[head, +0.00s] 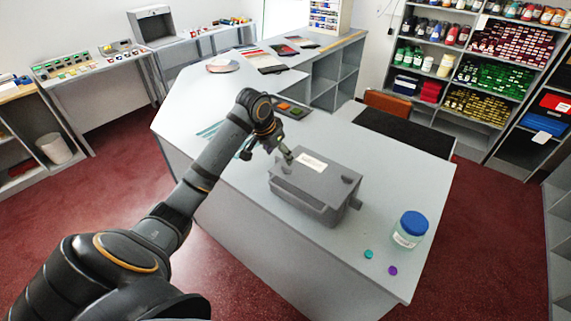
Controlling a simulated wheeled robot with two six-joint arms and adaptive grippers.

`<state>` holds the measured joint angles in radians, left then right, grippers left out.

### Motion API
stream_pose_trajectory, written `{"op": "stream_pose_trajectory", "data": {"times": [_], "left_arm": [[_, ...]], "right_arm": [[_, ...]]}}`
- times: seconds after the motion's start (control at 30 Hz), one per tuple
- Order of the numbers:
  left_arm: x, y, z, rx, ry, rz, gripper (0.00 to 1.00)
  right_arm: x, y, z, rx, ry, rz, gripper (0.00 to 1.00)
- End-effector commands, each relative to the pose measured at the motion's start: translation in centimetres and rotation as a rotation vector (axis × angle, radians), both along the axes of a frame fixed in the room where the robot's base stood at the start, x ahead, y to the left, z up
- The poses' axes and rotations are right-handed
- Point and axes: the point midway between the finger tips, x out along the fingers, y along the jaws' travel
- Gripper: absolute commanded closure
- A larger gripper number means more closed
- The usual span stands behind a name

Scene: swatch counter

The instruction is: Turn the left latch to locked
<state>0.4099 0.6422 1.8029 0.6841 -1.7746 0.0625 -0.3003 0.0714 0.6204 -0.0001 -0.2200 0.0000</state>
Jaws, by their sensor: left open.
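A grey box (318,183) with a white label (311,162) on its lid sits on the light grey counter. A small grey piece, which looks like the left latch (287,168), stands up at the box's left end. A similar dark piece, which looks like the right latch (354,203), sticks out at the right end. My left gripper (285,156) is open, pointing down at the left latch. The fingertips are close to it; I cannot tell whether they touch. The latch's exact angle is too small to read. My right gripper is out of view.
A jar with a blue lid (410,229) stands right of the box. A teal disc (368,254) and a purple disc (392,270) lie in front of it. A dark tray with colored swatches (292,108) lies behind my left gripper. The counter's front left is clear.

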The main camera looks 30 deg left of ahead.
Motion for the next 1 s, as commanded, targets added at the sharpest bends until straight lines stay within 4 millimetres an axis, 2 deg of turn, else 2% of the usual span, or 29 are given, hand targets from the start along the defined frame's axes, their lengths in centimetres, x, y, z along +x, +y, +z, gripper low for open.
{"op": "stream_pose_trajectory", "data": {"times": [0.1, 0.27, 0.7, 0.83, 1.0], "left_arm": [[0.4, 0.7, 1.0, -0.009, -0.004, 0.01, 0.36], [0.7, 0.6, 0.4, -0.012, -0.001, 0.009, 0.36], [3.8, 0.3, -7.1, -0.012, -0.001, 0.01, 0.36], [4.3, 0.3, -8.4, -0.011, -0.003, 0.01, 0.36], [4.4, 0.3, -8.8, -0.008, -0.003, 0.009, 0.36]], "right_arm": [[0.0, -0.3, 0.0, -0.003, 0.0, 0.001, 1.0], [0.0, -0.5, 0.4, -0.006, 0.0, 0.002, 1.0], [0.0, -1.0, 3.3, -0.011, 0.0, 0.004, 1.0], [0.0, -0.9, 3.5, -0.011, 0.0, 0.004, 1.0], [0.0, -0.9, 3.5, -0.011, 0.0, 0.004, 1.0]]}}
